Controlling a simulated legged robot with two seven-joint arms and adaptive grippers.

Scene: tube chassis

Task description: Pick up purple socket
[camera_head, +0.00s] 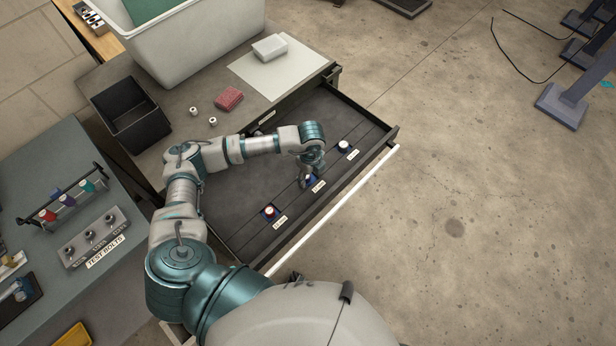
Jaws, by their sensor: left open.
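My left arm reaches over the open drawer (235,222), and my left gripper (307,181) points down at the middle of the items in it. The gripper is open. A small dark blue or purple item (311,181) shows between or just behind the fingers, mostly hidden. I cannot tell whether the fingers touch it. A purple piece (67,200) also stands between a red and a teal one in the rack on the left bench. My right gripper is not in view.
The bench (30,150) on the left holds the rack and a block labelled TEST BOLTS (92,236). A black bin (132,115), a red sponge-like block (229,98) and a large white tub (190,45) stand on the cabinet behind.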

